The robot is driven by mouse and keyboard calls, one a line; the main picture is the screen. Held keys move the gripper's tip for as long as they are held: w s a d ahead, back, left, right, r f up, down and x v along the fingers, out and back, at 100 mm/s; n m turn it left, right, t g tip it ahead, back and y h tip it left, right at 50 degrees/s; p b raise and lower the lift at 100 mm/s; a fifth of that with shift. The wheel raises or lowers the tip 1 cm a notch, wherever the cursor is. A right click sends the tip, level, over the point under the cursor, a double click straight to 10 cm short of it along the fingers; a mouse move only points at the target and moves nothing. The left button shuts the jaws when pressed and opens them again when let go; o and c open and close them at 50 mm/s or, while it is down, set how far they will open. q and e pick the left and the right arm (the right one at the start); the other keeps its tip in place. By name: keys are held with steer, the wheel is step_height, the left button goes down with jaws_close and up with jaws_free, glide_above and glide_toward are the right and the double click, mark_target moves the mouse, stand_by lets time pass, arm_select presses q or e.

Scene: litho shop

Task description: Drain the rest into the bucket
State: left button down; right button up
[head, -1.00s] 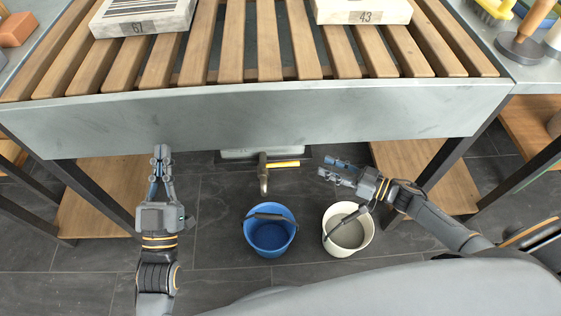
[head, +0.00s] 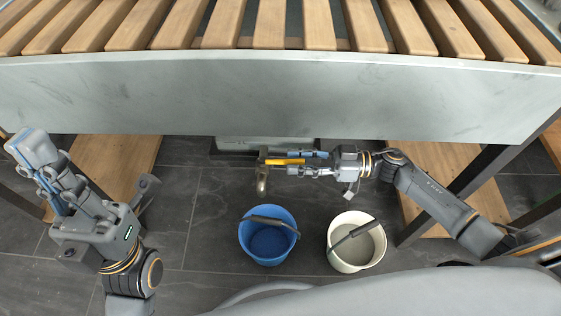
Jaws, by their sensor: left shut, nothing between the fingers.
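A brass tap (head: 262,181) hangs under the trough, its spout pointing toward me. Its yellow lever (head: 284,161) points right, crosswise to the spout. No stream of liquid shows. A blue bucket (head: 245,240) stands on the floor in front of the spout, its dark handle across the top. My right gripper (head: 291,163) is open at the lever, its fingers on either side of the lever's right end; I cannot tell whether they touch it. My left gripper (head: 33,150) is shut and empty, raised at the far left, away from tap and buckets.
A cream bucket (head: 335,252) with a dark handle stands right of the blue one; its inside looks grey. The trough's grey front wall (head: 270,100) and wooden slats (head: 270,25) lie above the tap. Dark floor is clear left of the blue bucket.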

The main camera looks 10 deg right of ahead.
mark_target(266, 160)
steer(key=shift+b+x, duration=0.4)
steer(key=shift+x, duration=1.85)
steer(key=shift+c, duration=0.2)
jaws_close()
